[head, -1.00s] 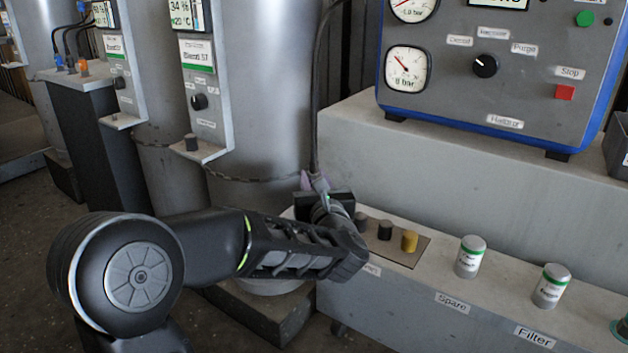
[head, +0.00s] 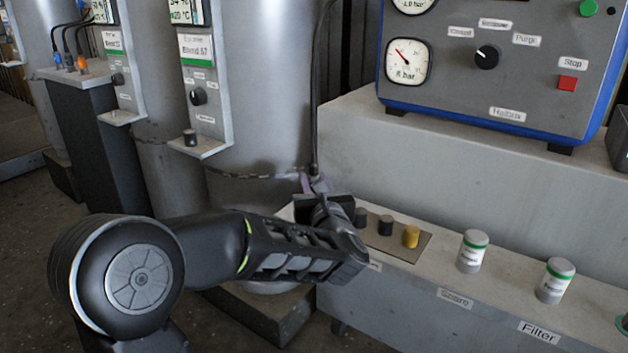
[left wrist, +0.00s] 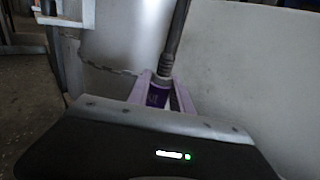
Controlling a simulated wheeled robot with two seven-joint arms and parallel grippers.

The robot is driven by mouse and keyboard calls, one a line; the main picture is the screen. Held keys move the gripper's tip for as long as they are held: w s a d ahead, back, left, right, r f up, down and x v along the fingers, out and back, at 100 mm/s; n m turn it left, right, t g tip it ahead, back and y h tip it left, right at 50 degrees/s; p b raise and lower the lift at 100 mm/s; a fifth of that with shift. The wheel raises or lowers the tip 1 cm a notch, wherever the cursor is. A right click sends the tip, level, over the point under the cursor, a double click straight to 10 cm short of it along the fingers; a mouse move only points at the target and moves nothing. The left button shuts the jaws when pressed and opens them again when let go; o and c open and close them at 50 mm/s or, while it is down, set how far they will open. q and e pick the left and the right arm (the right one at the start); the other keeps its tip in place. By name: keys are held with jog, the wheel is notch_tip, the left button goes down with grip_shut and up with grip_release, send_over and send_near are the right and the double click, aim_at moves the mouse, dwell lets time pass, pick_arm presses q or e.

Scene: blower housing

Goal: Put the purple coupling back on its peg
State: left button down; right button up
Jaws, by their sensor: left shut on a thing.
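The purple coupling (left wrist: 157,94) is at the lower end of a black hose (left wrist: 174,40), which rises above it. My left gripper (left wrist: 161,90) is shut on it, with one pale finger on each side, in the left wrist view. In the head view my left gripper (head: 314,186) is at the front of the large tank, left of the bench, and my wrist mostly hides the coupling. A short dark stub (head: 190,138) stands on the small shelf of the tank's panel; I cannot tell whether it is the coupling's peg. My right gripper is not in view.
A plate with dark and yellow caps (head: 411,237) lies on the bench just right of my wrist. Two white canisters (head: 473,251) stand further right. A blue-edged gauge box (head: 490,75) is behind. Blue and orange couplings (head: 82,63) sit on a dark stand at far left.

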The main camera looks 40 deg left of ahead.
pick_arm(q)
jog(key=shift+f, duration=0.35)
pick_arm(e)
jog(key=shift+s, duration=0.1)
pick_arm(q)
jog(key=c, duration=1.1)
grip_release()
jog(key=shift+o, duration=0.2)
jog(key=p+v, duration=0.1)
jog(key=v, duration=0.7)
jog(key=shift+p, duration=0.35)
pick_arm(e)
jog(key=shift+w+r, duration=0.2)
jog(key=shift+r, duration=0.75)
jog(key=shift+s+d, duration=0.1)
